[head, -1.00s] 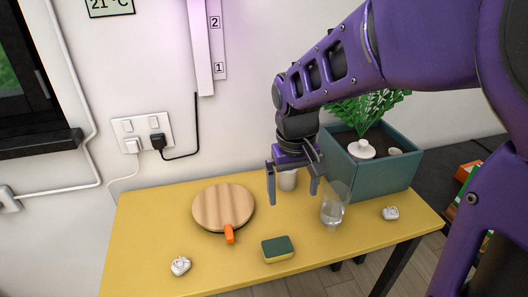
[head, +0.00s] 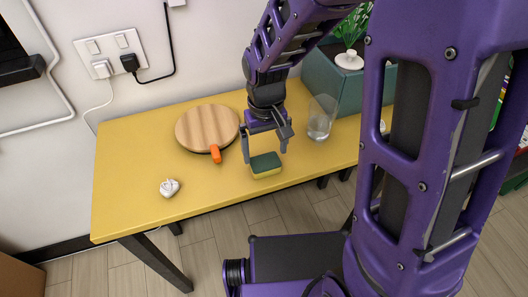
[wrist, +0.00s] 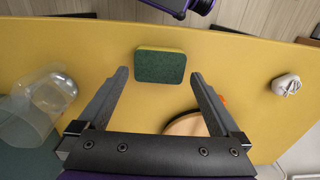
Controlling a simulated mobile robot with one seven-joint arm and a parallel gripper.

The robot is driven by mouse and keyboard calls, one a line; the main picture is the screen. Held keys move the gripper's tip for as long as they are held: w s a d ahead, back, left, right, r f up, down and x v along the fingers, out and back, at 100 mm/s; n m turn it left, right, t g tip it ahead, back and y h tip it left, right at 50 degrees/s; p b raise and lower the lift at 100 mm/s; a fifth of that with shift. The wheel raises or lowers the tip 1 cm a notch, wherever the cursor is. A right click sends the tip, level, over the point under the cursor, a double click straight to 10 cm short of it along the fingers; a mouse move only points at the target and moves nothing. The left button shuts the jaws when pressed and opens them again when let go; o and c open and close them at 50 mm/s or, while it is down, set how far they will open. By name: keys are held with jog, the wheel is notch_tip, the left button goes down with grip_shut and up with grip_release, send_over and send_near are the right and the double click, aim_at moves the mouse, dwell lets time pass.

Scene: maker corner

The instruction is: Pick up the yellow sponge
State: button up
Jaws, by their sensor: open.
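The yellow sponge (head: 266,170) has a dark green top and lies flat on the yellow table (head: 130,190), near its front edge. In the wrist view the sponge (wrist: 160,66) lies just beyond my fingertips, about midway between them, with its green side facing the camera. My gripper (head: 265,156) points down above the table by the sponge. In the wrist view my gripper (wrist: 159,72) has its fingers spread wide with nothing between them.
A glass (head: 321,117) stands right of my gripper. A round wooden board (head: 207,126) with an orange-handled item (head: 216,153) lies to the left. A crumpled white object (head: 169,187) lies at the front left. A teal planter (head: 335,80) stands behind.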

aim_at(265, 161)
notch_tip(265, 161, down, 5)
jog(key=shift+w+f+b, duration=0.1)
jog(key=shift+w+b, duration=0.05)
jog(key=shift+b, duration=0.4)
jog(key=c, duration=0.9)
notch_tip(265, 161, up, 10)
jog(key=shift+r+p, duration=0.1)
jog(key=shift+p, duration=1)
jog(key=shift+c, duration=0.3)
